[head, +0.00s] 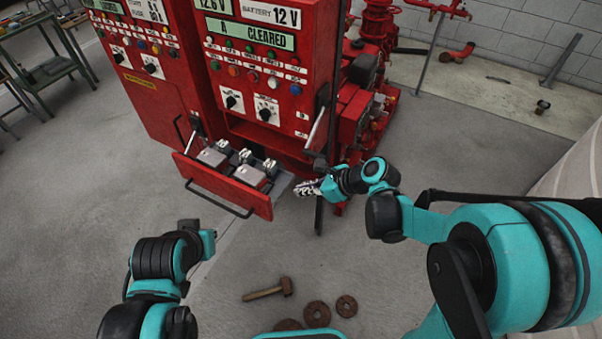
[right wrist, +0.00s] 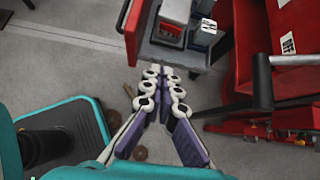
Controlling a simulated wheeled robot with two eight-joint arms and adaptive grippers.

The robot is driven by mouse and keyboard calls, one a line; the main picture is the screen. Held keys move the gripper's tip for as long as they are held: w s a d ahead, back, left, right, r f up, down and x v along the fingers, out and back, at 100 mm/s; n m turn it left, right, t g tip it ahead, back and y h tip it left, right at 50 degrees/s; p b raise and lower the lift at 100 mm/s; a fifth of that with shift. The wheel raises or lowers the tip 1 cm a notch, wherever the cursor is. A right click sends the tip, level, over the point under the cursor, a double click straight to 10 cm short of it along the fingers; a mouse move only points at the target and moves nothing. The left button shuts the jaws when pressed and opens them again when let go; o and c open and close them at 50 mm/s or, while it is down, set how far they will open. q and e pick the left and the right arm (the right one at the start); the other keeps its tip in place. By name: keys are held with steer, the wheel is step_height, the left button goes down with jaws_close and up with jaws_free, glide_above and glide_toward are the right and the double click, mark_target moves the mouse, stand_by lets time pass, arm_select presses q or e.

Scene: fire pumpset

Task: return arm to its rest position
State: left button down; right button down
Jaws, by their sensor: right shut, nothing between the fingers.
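My right arm (head: 430,215) reaches in from the right of the head view, stretched toward the red control cabinet. My right gripper (head: 306,188) is shut and empty beside the right end of the open red drawer (head: 235,190). In the right wrist view its white and purple fingers (right wrist: 163,75) point at the grey drawer edge, with nothing between them. I cannot tell whether they touch the drawer. My left arm (head: 160,262) is low at the left of the head view, and its gripper does not show.
The cabinet panel (head: 262,75) has lit displays, one reading "CLEARED". Red pump parts (head: 362,110) stand right of the drawer, close to my right gripper. A hammer (head: 268,289) and several rusty discs (head: 317,314) lie on the floor. A green table (head: 45,72) stands at far left.

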steer(key=s+d+r+n+t+h, duration=0.1)
steer(key=s+d+n+h, duration=0.3)
steer(key=n, duration=0.8)
steer(key=s+d+r+n+t+h, duration=0.1)
steer(key=s+d+r+n+h, duration=0.3)
steer(key=s+d+n, duration=0.5)
steer(key=s+n, duration=0.1)
steer(key=n, duration=0.2)
steer(key=shift+s+r, duration=0.35)
steer(key=shift+s, duration=0.05)
